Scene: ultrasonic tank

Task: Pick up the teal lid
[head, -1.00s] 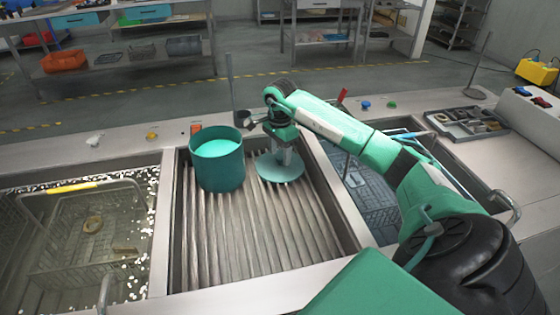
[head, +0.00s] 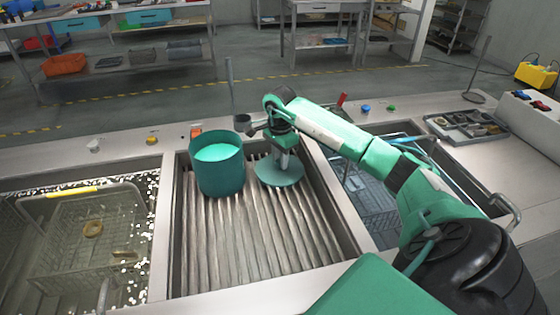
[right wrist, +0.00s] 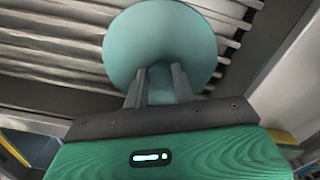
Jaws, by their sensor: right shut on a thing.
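The teal lid (head: 279,172) is a flat round disc at the right of the teal pot, over the ribbed drainboard. In the right wrist view the lid (right wrist: 165,42) lies straight ahead of the fingers. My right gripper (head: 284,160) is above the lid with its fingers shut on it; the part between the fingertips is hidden. The fingers also show in the right wrist view (right wrist: 160,82). I cannot tell whether the lid touches the ribs. The teal pot (head: 218,178) stands upright and open, with a light teal inside. My left gripper is not in view.
A tank with a wire basket (head: 85,240) is at the left, and another basin with a dark basket (head: 372,190) is at the right. The drainboard (head: 240,245) is clear in front of the pot. A parts tray (head: 468,125) lies at the far right. A thin upright rod (head: 230,88) stands behind the pot.

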